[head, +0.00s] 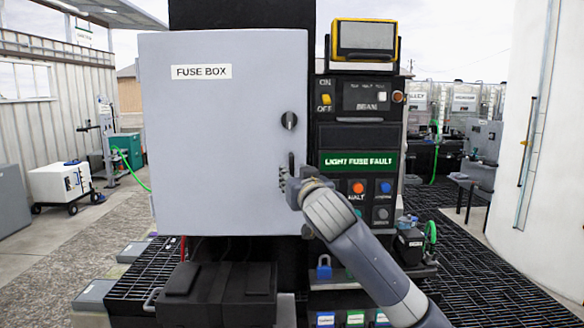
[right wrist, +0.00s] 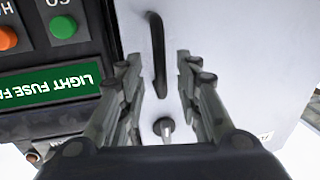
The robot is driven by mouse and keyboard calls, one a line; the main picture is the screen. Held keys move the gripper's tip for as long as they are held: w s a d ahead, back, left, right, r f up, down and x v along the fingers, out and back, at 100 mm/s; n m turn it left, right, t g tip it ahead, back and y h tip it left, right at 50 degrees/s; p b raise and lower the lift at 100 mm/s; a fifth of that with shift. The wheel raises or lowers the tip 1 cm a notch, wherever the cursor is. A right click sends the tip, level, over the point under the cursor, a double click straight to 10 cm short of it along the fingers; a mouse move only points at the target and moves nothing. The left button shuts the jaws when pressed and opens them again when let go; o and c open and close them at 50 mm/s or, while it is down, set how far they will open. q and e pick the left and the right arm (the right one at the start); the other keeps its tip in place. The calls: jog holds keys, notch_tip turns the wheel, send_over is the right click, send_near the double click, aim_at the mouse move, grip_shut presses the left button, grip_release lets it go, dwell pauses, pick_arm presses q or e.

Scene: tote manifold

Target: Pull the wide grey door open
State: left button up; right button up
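The wide grey door (head: 220,140), labelled FUSE BOX, faces me in the head view and looks shut. A dark upright bar handle (head: 291,160) is near its right edge, with a dark round knob (head: 289,120) above it. My right gripper (head: 286,183) is at the door's lower right, by the handle. In the right wrist view the fingers of my right gripper (right wrist: 159,64) are spread apart. The handle (right wrist: 158,50) shows in the gap between them, with no finger visibly touching it. The knob (right wrist: 164,127) shows lower in that gap. My left gripper is out of view.
A control panel (head: 360,185) with buttons and a green LIGHT FUSE FAULT sign stands right of the door. Dark boxes (head: 215,285) sit below the door. A white cart (head: 60,183) stands at the left, with open ground between.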

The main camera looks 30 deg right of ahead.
aim_at(292, 175)
jog(key=shift+p+x, duration=0.4)
jog(key=shift+x, duration=1.15)
grip_shut()
